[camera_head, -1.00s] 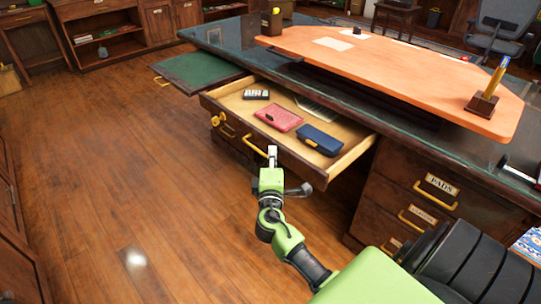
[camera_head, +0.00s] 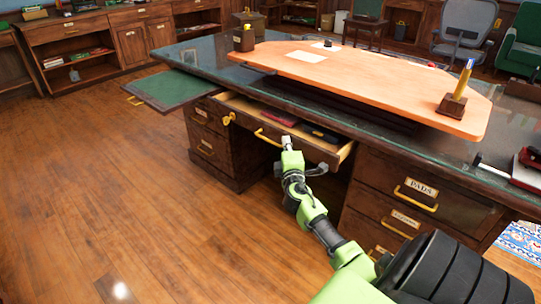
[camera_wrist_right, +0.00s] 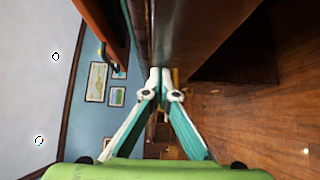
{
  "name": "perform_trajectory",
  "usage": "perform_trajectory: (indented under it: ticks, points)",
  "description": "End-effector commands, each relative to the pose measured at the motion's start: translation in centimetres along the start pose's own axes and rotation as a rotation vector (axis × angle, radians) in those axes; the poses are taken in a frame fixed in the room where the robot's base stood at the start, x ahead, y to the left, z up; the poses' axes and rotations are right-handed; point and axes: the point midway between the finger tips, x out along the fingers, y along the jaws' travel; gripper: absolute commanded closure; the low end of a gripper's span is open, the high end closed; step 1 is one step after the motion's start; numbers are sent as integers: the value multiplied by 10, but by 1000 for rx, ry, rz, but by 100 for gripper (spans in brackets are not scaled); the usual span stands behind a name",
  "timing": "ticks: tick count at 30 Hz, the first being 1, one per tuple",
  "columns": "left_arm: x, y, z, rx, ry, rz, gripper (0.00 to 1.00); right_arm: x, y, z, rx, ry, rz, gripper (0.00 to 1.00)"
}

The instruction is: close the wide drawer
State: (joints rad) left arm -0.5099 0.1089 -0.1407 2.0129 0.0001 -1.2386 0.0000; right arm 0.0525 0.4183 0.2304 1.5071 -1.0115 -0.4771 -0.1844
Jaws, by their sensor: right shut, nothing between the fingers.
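The wide drawer (camera_head: 313,146) is under the middle of the desk and stands partly open. A red item (camera_head: 276,115) and a dark blue item (camera_head: 320,133) show inside it. Its brass handle (camera_head: 267,138) is on the front, left of my right gripper. My right gripper (camera_head: 287,142) is shut and empty, with its fingertips at the drawer front; I cannot tell for certain that they touch. In the right wrist view the fingertips (camera_wrist_right: 160,82) are together by a dark wood face. My left gripper is not in view.
The desk (camera_head: 210,62) has a raised orange top (camera_head: 380,80) with a pen holder (camera_head: 453,103). A green pull-out board (camera_head: 175,90) sticks out at the left. A drawer stack with labelled drawers (camera_head: 410,195) stands at the right. The floor (camera_head: 120,190) at left is clear.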

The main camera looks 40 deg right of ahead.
Motion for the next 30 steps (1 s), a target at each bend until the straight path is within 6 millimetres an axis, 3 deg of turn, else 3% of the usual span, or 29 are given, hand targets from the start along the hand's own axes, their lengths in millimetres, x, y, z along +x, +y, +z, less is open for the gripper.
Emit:
perform_trajectory:
  ticks: [6, 15, 30]
  points:
    - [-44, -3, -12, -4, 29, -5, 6, 39, -2, 40, -3, -4, 2, 100]
    - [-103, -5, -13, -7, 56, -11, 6, 75, -1, 75, 0, -3, 1, 100]
    - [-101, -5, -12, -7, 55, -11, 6, 90, 2, 92, -1, -4, 2, 100]
